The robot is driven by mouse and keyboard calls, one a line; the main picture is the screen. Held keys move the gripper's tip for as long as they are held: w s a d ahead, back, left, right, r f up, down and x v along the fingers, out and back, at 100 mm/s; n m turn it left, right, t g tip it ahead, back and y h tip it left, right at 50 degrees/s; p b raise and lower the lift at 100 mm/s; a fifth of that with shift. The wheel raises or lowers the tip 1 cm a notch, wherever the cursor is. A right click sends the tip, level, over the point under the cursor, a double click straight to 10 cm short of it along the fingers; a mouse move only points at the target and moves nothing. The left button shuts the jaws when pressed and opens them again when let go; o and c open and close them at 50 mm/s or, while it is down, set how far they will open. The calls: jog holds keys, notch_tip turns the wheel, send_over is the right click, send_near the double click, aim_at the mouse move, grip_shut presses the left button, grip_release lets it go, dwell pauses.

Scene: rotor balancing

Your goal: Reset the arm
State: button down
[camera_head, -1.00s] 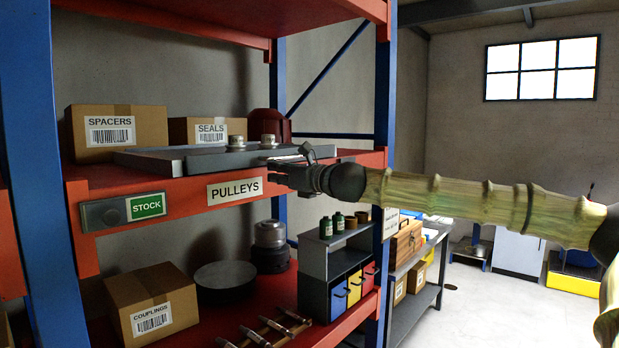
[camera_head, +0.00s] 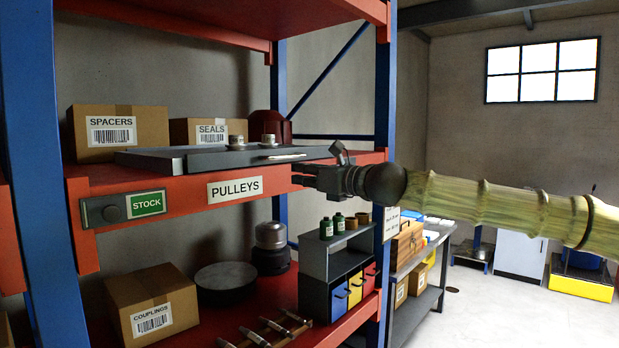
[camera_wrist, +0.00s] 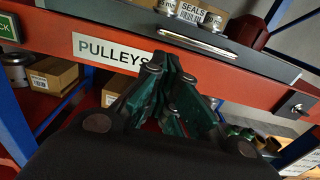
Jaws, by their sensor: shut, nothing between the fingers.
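My gripper (camera_head: 300,174) is at the end of my arm, in front of the shelf's red edge and just right of the PULLEYS label (camera_head: 235,189). It is shut and empty. In the wrist view its green fingers (camera_wrist: 172,62) are together, in front of the red beam, beside the same label. A grey tray (camera_head: 190,160) with a light handle lies on the shelf behind the gripper. Two small metal pulleys (camera_head: 268,140) show on the tray; they also show at the top of the wrist view (camera_wrist: 190,13).
SPACERS (camera_head: 120,155) and SEALS (camera_head: 178,131) boxes stand on the upper shelf. A blue post (camera_head: 384,110) is close to my wrist. The lower shelf holds a COUPLINGS box (camera_head: 185,298), a dark round pan (camera_head: 226,277) and coloured bins (camera_head: 355,290). Open floor lies to the right.

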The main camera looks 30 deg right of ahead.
jog(key=shift+v, duration=1.15)
jog(key=shift+s, duration=0.15)
